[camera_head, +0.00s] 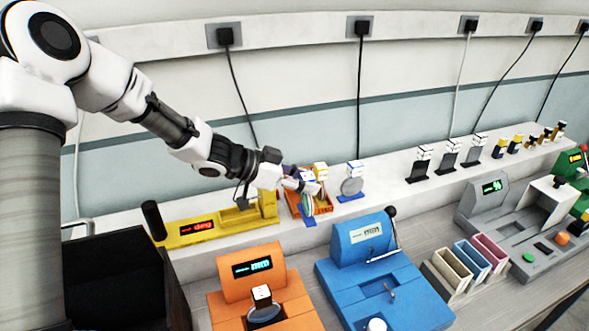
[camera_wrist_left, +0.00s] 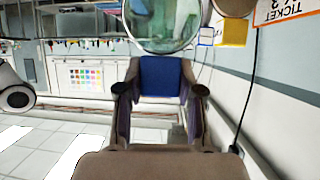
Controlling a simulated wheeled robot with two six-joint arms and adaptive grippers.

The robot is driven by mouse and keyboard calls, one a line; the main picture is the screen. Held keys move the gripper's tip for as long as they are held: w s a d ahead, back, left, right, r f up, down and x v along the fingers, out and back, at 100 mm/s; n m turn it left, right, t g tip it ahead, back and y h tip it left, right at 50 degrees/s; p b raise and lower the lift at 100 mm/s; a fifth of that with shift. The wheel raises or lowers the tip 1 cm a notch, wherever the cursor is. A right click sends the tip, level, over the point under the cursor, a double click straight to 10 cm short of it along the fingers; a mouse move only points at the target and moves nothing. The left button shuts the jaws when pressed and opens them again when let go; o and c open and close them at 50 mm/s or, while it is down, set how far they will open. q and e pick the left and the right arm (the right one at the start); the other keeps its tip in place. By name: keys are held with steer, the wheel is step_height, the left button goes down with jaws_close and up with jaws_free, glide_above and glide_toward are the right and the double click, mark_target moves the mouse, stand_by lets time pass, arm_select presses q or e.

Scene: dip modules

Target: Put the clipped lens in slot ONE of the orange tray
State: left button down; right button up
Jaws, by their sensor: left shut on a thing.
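My left gripper (camera_head: 300,187) reaches in from the upper left and is over the small orange tray (camera_head: 324,208) on the back ledge. In the left wrist view my left gripper (camera_wrist_left: 160,105) is shut on the blue clip (camera_wrist_left: 160,77) of the clipped lens. Its round, see-through lens (camera_wrist_left: 163,25) stands out beyond the fingertips, cut by the top edge. In the head view the fingers and items at the tray overlap, so I cannot tell whether the lens touches the tray. The slot labels are not readable. My right gripper is not in view.
A round lens on a blue stand (camera_head: 352,186) is just right of the tray. A yellow device (camera_head: 210,228) is to its left. An orange machine (camera_head: 247,285) and a blue machine (camera_head: 375,270) stand in front. Several black-based items line the ledge at right.

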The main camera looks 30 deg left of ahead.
arm_select(q)
steer(key=w+a, duration=0.2)
steer(key=w+a+f+p, duration=0.1)
steer(key=w+a, duration=0.1)
steer(key=w, duration=0.1)
steer(key=w+a+p, duration=0.1)
steer(key=w+a, duration=0.1)
steer(key=w, duration=0.1)
steer(key=shift+a+f, duration=0.15)
steer(key=shift+f, duration=0.2)
step_height(320, 180, down, 3)
steer(key=shift+f+p, duration=0.2)
steer(key=shift+p, duration=0.25)
steer(key=c, duration=0.7)
jaws_free()
steer(key=shift+s+r, duration=0.1)
steer(key=shift+s, duration=0.05)
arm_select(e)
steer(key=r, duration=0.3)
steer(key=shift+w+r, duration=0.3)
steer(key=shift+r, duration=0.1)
